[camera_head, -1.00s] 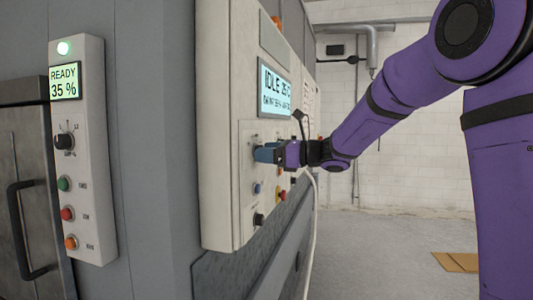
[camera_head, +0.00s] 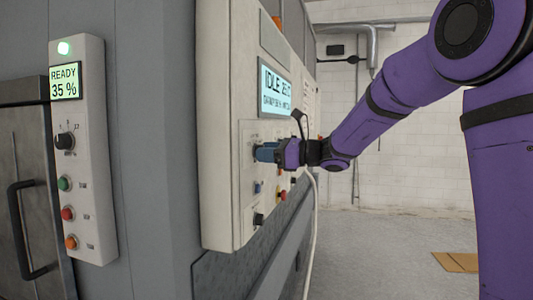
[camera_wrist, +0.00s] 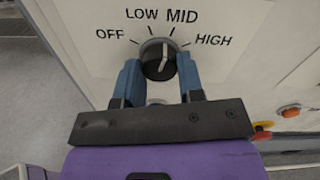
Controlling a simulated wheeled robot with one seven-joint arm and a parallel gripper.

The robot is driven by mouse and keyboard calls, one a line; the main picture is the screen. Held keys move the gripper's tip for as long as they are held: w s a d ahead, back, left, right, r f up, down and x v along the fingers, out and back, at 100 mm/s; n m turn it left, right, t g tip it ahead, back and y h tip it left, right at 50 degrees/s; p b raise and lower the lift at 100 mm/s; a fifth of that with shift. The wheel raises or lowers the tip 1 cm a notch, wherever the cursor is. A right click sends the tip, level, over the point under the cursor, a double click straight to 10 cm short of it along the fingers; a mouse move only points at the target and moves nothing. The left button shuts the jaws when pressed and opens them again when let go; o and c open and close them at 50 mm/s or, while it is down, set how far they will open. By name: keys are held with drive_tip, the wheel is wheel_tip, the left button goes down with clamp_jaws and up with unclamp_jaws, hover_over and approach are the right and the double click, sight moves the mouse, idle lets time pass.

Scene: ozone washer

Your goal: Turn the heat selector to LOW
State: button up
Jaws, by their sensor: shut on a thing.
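The heat selector (camera_wrist: 158,60) is a round black knob on the light control panel (camera_wrist: 240,65), with OFF, LOW, MID and HIGH printed around it from left to right. Its pale pointer line leans a little right of straight up, seemingly toward the MID tick. My gripper (camera_wrist: 158,66) has one blue finger on each side of the knob and is shut on it. In the head view my gripper (camera_head: 268,153) is against the front of the panel, and its fingers hide the selector there.
A lit display (camera_head: 275,92) reading IDLE is above. A narrower panel (camera_head: 90,150) reading READY 35 % stands at left.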

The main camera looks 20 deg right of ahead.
drive_tip(key=n, duration=0.6)
drive_tip(key=shift+n, duration=0.3)
idle(0.5)
drive_tip(key=o, duration=0.9)
drive_tip(key=v, duration=1)
drive_tip(key=shift+s+d+r, duration=0.15)
drive_tip(key=shift+s+d, duration=0.1)
drive_tip(key=shift+d, duration=0.1)
